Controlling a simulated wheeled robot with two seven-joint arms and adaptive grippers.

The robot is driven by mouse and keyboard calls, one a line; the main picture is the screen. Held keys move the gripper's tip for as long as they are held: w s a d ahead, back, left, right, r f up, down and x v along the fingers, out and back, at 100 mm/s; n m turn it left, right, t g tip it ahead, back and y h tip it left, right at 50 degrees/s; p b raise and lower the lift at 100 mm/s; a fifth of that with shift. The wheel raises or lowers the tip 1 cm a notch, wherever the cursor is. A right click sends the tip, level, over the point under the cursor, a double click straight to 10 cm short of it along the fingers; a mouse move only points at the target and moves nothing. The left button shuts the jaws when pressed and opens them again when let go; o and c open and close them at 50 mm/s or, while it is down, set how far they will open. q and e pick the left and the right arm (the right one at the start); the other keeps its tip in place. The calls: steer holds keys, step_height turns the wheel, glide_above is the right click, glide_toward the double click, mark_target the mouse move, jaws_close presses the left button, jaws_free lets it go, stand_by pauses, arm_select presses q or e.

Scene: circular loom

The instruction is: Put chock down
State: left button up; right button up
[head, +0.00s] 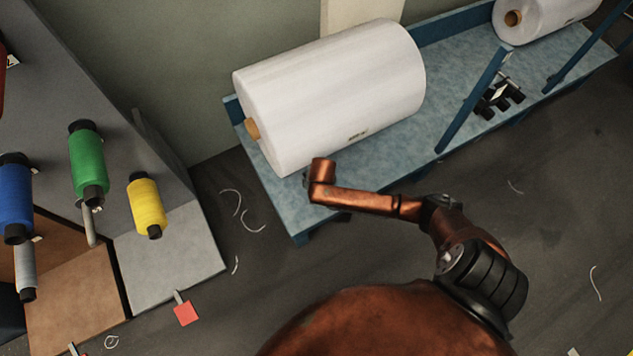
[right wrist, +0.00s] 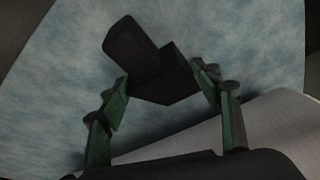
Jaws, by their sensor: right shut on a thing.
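In the right wrist view, a dark block-like chock (right wrist: 172,72) with a thick stub pointing up and left is between the green fingers of my right gripper (right wrist: 167,82). The gripper is shut on it. Behind it is the mottled blue bench top, and the white roll (right wrist: 270,125) shows at lower right. I cannot tell whether the chock touches the bench. In the head view, my right arm reaches over the front of the blue bench (head: 285,212), beside the big white roll (head: 330,95); its gripper and the chock are hidden there. My left gripper is not in view.
Several dark pieces (head: 500,97) lie farther right on the bench, near a blue upright bar (head: 472,100). A second white roll (head: 545,15) is at the far right. Green (head: 86,158), yellow (head: 147,205) and blue (head: 15,200) spools stand at left. Bench top between bar and roll looks clear.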

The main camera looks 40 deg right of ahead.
steer(key=shift+r, duration=0.1)
steer(key=o, duration=1.7)
steer(key=shift+c, duration=0.2)
